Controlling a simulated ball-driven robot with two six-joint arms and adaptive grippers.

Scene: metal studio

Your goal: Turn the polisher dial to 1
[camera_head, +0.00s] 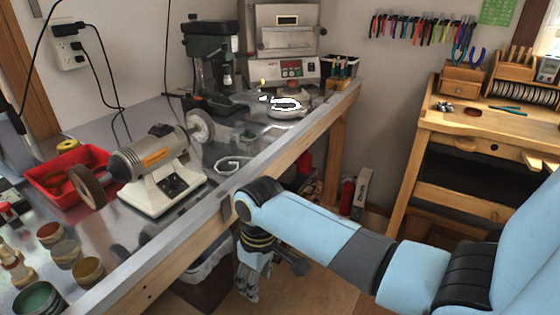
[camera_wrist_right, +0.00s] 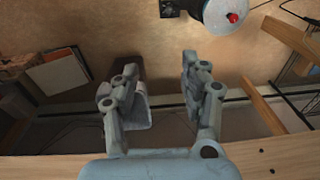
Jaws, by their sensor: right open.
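The polisher (camera_head: 150,160) stands on the metal workbench (camera_head: 130,240), left of centre in the head view. It has a grey motor with an orange label, a white base and a wheel at each end. Small dark controls (camera_head: 170,184) show on the front of its base; the dial's setting is too small to read. My right gripper (camera_head: 262,284) hangs below the bench's front edge, apart from the polisher. In the right wrist view my right gripper (camera_wrist_right: 160,92) is open, with nothing between its fingers. My left gripper is not in view.
A red tray (camera_head: 45,182) lies behind the polisher, and several small jars (camera_head: 65,252) stand at the front left. A green drill press (camera_head: 208,60) stands at the back. The bench's wooden front edge (camera_head: 300,150) lies between my right gripper and the polisher.

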